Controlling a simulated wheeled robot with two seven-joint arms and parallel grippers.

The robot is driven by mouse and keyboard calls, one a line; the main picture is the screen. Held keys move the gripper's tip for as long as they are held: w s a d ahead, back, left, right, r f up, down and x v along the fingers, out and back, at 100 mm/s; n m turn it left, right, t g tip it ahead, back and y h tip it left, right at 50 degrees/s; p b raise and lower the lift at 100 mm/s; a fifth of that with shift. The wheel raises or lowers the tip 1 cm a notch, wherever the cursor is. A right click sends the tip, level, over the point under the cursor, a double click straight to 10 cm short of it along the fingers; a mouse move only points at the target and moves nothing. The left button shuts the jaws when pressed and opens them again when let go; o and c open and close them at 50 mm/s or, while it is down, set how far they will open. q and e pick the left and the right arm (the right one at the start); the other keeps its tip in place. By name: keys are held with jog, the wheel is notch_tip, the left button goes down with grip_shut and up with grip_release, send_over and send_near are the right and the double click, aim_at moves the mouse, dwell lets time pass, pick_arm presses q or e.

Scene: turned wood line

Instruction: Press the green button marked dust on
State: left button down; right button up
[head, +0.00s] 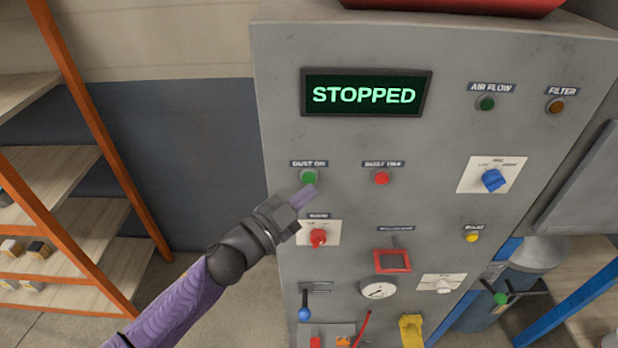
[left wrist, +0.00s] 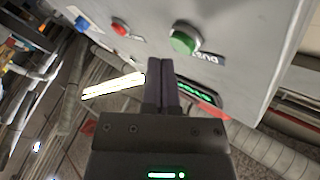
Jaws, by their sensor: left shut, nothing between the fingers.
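The green button (head: 309,177) sits under a label reading DUST ON on the grey control panel (head: 350,140). In the left wrist view the green button (left wrist: 185,40) stands out from the panel, ahead of the fingertips and a little to their right. My left gripper (head: 308,192) is shut and empty, its fingertips just below the green button in the head view. In the left wrist view its closed fingers (left wrist: 160,64) show a gap to the button. The display (head: 364,94) reads STOPPED. My right gripper is not in view.
A red button (head: 382,178) sits right of the green one. A red knob (head: 318,238) is just below my left gripper. A blue knob (head: 493,180), a yellow button (head: 472,236) and a gauge (head: 378,289) are also on the panel. Shelving (head: 70,215) stands at the left.

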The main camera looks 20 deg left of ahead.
pick_arm(q)
jog(key=shift+w, duration=0.15)
jog(key=shift+w+a, duration=0.1)
jog(key=shift+w, duration=0.15)
jog(key=shift+w+a, duration=0.1)
jog(key=shift+w, duration=0.25)
dwell(0.7)
jog(key=shift+s, duration=0.15)
jog(key=shift+s+d+p, duration=0.2)
jog(key=shift+s+p, duration=0.1)
jog(key=shift+s, duration=0.35)
jog(key=s+p, duration=0.1)
jog(key=s, duration=0.1)
jog(key=s+d+p, duration=0.1)
jog(key=s, duration=0.1)
jog(key=shift+s+d, duration=0.2)
jog(key=shift+s, duration=0.2)
